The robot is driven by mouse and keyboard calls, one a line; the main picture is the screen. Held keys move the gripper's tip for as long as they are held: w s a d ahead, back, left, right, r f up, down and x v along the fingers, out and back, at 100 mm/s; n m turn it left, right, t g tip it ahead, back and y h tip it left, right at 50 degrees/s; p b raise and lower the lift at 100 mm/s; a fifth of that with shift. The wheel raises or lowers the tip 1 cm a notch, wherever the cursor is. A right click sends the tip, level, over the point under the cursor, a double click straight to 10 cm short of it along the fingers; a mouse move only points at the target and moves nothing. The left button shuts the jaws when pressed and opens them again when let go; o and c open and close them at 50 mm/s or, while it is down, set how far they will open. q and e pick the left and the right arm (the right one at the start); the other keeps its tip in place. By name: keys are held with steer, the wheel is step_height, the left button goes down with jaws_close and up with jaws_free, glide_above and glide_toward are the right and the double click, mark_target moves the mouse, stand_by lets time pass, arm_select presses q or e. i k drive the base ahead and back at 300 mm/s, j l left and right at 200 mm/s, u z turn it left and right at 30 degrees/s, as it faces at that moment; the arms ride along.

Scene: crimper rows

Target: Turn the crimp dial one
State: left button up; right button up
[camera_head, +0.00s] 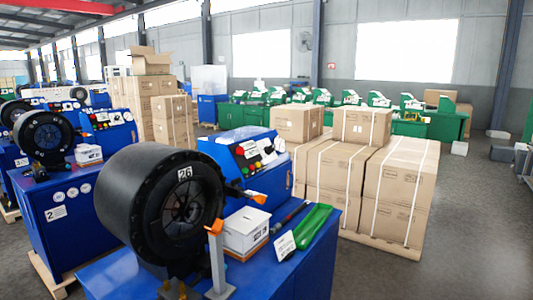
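The nearest crimper is a blue machine with a large black round crimping head (130,200) marked 26. Its blue control panel (225,150) stands behind the head and carries small red, green and dark controls (252,150). They are too small to tell which one is the crimp dial. Neither of my grippers can be made out in this view.
A white box (244,232), a card (285,247) and a green tray-like thing (314,226) lie on the near machine's top. An orange-tipped post (217,260) stands before the head. Strapped cartons (390,190) stand behind at the right.

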mark_target(269, 149)
steer(key=i+l+u, duration=0.1)
steer(key=u, duration=0.25)
steer(key=l+u, duration=0.1)
steer(key=u, duration=0.25)
steer(key=i+l+u, duration=0.1)
steer(key=u, duration=0.3)
steer(key=i+l+u, duration=0.25)
steer(key=l+u, duration=0.15)
steer(key=l, duration=0.85)
steer(key=l+u, duration=0.4)
steer(key=l, duration=0.85)
steer(key=i, duration=0.05)
